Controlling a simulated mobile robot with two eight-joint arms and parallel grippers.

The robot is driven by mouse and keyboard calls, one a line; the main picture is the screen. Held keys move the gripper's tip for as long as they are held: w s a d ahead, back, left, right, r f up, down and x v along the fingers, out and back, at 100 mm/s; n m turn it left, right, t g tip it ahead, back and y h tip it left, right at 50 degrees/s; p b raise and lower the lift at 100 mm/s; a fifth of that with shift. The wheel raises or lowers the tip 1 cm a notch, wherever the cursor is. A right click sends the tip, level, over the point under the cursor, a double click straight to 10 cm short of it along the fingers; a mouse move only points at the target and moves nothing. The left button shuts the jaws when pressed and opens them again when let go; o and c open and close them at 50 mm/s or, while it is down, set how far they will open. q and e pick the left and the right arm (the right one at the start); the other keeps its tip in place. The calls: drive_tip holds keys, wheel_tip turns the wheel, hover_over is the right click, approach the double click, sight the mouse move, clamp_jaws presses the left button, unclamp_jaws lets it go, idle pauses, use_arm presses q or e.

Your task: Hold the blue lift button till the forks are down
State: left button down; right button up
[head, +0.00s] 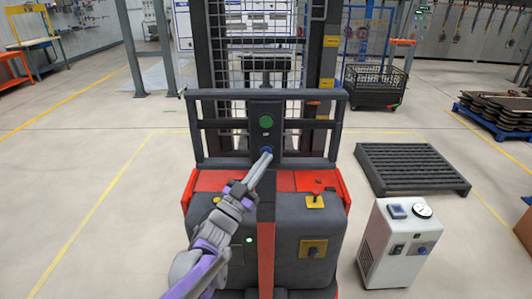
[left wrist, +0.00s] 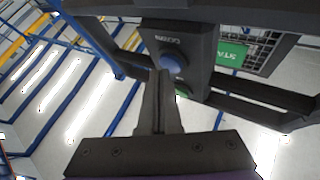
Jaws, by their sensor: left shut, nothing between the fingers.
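The blue lift button (head: 266,149) is on the dark upright panel of the red and dark grey lift truck (head: 229,181), below a round green button (head: 266,122). It also shows in the left wrist view (left wrist: 174,61), just beyond my fingertips. My left gripper (head: 267,153) is shut and empty, its tips at the blue button. In the left wrist view the tips (left wrist: 160,72) overlap the button's edge; I cannot tell whether they press it. The forks are hidden behind the truck's body and panel. My right gripper is not in view.
A red mushroom knob (head: 316,188) stands on the truck's right side. A dark slatted pallet (head: 410,167) and a white box unit with a gauge (head: 395,246) are on the floor at right. A black wire crate (head: 375,88) stands further back. The floor at left is clear.

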use_arm(q)
drive_tip(key=shift+w, duration=0.4)
idle(1.9)
drive_tip(key=shift+s, duration=0.1)
idle(0.6)
drive_tip(key=shift+s, duration=0.75)
drive_tip(key=shift+s, duration=0.1)
drive_tip(key=shift+s, duration=2.4)
